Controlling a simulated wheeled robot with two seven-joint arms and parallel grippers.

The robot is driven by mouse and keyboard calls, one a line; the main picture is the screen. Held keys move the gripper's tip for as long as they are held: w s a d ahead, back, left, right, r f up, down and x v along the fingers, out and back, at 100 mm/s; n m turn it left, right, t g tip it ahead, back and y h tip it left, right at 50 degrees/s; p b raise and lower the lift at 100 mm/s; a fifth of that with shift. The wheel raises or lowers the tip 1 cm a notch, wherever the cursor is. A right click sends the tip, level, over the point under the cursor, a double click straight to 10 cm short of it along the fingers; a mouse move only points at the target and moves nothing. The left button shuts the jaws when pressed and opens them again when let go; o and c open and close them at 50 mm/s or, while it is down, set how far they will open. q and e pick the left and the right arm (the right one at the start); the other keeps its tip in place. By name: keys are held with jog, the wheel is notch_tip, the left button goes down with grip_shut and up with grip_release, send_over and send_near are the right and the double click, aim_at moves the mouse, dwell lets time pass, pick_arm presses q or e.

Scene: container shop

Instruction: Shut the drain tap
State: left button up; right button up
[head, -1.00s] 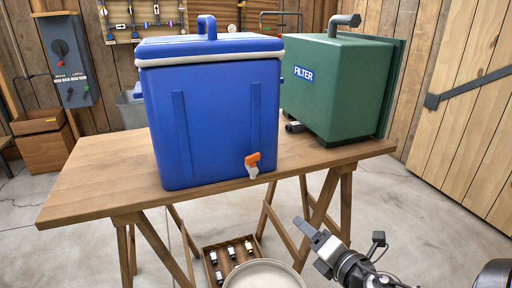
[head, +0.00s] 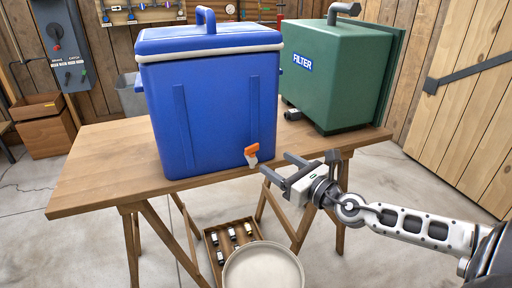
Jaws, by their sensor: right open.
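The drain tap (head: 251,152) has an orange handle and a white spout. It sits low on the front face of the blue cooler (head: 205,115), near its right edge. The cooler stands on the wooden table (head: 95,175), with its lid on. My right gripper (head: 277,168) is open and empty, just right of the tap and slightly below it, with its fingers pointing left towards it. I see a small gap between the fingers and the tap. My left gripper is not in view.
A green filter box (head: 335,75) stands on the table's right side. Below the table front are a round pale basin (head: 263,268) and a wooden tray (head: 211,238) holding several small fittings. A control panel (head: 62,45) hangs at the left. The table's front left is clear.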

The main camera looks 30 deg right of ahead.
aim_at(253, 148)
jog(key=w, duration=0.2)
jog(key=w+p, duration=0.1)
jog(key=w, duration=0.2)
jog(key=w+a, duration=0.1)
jog(key=w, duration=0.1)
jog(key=shift+w+r, duration=0.1)
jog(key=shift+w, duration=0.15)
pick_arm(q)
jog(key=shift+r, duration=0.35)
pick_arm(e)
jog(key=shift+w+a, duration=0.1)
jog(key=shift+w, duration=0.7)
